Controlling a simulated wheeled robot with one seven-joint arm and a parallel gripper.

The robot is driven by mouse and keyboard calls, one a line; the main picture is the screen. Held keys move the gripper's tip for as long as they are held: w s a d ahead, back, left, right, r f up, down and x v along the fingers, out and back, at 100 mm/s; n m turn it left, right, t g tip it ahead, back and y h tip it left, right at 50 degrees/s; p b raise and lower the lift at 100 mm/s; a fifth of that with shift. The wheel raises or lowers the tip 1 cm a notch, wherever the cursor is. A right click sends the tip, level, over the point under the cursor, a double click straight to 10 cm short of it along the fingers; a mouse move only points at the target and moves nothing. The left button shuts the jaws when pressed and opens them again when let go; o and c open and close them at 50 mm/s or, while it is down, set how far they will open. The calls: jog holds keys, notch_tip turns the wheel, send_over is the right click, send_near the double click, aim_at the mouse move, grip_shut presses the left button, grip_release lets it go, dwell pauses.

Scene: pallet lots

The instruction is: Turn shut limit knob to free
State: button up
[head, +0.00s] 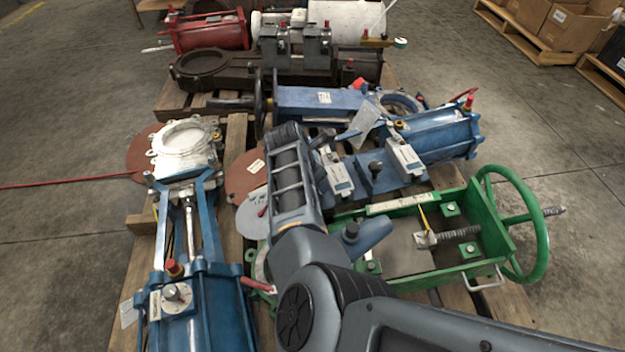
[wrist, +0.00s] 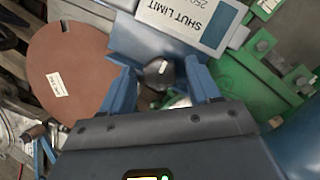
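In the wrist view, the dark shut limit knob (wrist: 157,76) stands on a blue panel below a grey plate (wrist: 196,18) lettered "SHUT LIMIT". A small pale mark shows on the knob, but I cannot read its setting. My gripper (wrist: 160,69) is open, with its two blue-grey fingers on either side of the knob. A gap shows at each side, so the fingers do not visibly grip it. In the head view, a matching plate (head: 341,178) shows on the blue unit just right of my arm; my arm seems to hide the knob and fingertips.
Another dark knob (head: 376,168) and plate (head: 405,158) are to the right on the blue unit. A green valve frame with a handwheel (head: 541,235) lies in front. A brown disc (wrist: 72,68) is left of the fingers. A blue valve (head: 205,305) stands at lower left.

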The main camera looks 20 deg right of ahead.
jog(key=c, duration=0.9)
